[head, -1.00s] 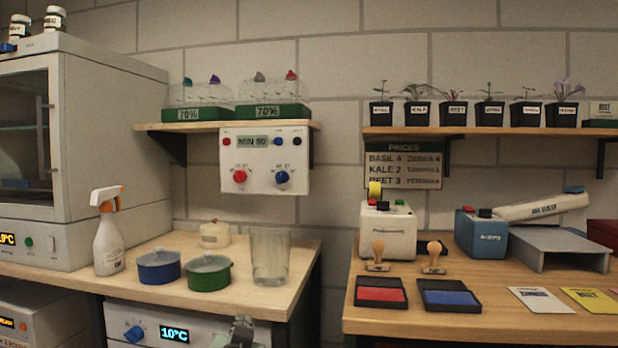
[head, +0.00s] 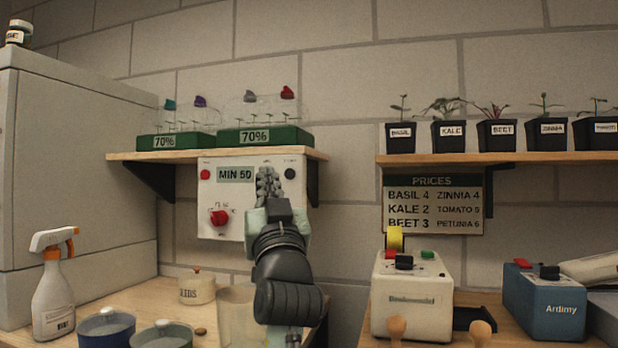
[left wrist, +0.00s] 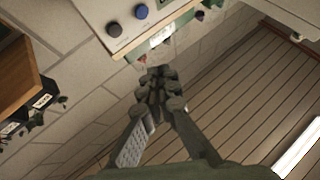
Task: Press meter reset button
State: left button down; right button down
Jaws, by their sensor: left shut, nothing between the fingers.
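The meter is a white wall box (head: 232,222) under the left shelf, with a "MIN 50" display (head: 236,174). A red button (head: 205,175) is at its top left, a black one (head: 290,174) at its top right, and a red knob (head: 219,217) below. My left gripper (head: 267,175) is shut and empty, pointing up in front of the box's right half. It hides the blue button and blue knob in the head view. The left wrist view, upside down, shows the blue button (left wrist: 141,11) and black button (left wrist: 114,30) apart from the fingertips (left wrist: 156,76). My right gripper is out of view.
Green seedling trays (head: 262,137) sit on the shelf (head: 218,154) just above the box. Below are a spray bottle (head: 52,292), pots and a clear beaker (head: 237,315). A price board (head: 433,204) and potted seedlings (head: 450,134) are to the right. Bare wall lies between.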

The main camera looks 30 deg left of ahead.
aim_at(285, 176)
pick_arm(q)
jog(key=shift+s+r, duration=0.2)
jog(key=shift+r, duration=0.2)
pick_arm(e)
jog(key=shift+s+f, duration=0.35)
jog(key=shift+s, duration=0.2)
